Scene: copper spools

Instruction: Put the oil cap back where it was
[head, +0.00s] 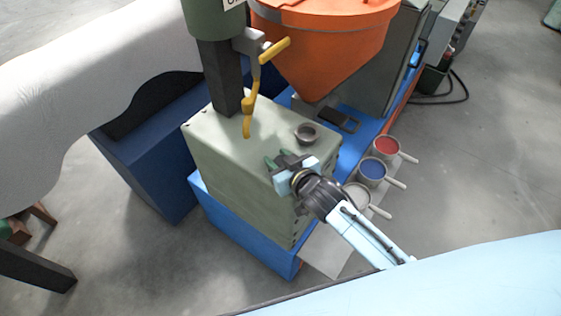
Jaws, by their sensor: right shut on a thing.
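My right gripper (282,165) is over the top of the green-grey box (220,135), near its right front edge. It is shut on a small dark thing, which looks like the oil cap; the gripper mostly hides it. Just beyond the fingers, a round dark-rimmed filler neck (307,134) stands on the box top, with a dark hollow showing inside. The held thing is apart from this neck, nearer to me. My left gripper is not in view.
A yellow lever (249,115) hangs beside the dark post (220,75) on the box. An orange hopper (325,40) overhangs the back. Cans of red (386,147), blue (372,170) and pale paint (357,195) stand to the right. A large pale bent shape (80,110) fills the left.

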